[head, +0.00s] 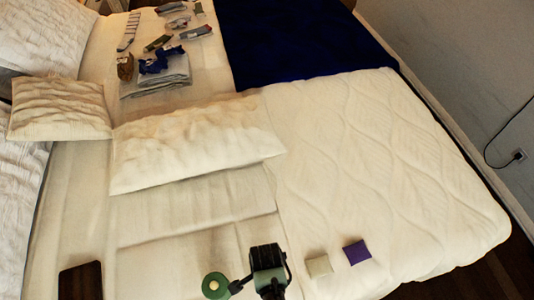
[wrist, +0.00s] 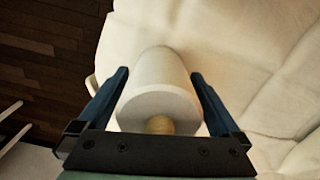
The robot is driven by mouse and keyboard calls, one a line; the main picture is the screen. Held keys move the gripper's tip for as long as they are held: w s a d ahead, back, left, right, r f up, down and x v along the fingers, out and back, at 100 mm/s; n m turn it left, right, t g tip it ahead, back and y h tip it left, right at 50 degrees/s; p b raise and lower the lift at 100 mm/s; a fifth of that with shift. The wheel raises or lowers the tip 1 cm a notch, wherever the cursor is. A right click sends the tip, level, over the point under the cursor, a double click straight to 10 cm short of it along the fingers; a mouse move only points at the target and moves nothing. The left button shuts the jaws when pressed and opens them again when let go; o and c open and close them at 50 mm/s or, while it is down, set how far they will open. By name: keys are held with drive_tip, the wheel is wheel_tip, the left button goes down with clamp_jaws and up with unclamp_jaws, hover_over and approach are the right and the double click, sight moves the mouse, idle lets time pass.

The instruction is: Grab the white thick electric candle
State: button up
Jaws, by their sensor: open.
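The white thick candle (wrist: 158,85) shows in the wrist view as a smooth white cylinder with a tan nub at its near end. It lies between the two dark blue fingers of my gripper (wrist: 160,76), which are apart with one on each side. The left finger is close to the candle's side; I cannot tell if either finger touches it. In the head view I cannot make out the candle, and my arm shows at the bottom centre.
A cream square (head: 318,265) and a purple square (head: 356,252) lie on the white quilt (head: 390,170). A long pillow (head: 195,145) lies mid-bed. Folded clothes (head: 160,78) and socks are at the back. A dark brown object (head: 80,282) is at lower left. The quilt's middle is clear.

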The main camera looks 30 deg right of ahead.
drive_tip(key=c, duration=1.3)
drive_tip(key=shift+r, duration=0.1)
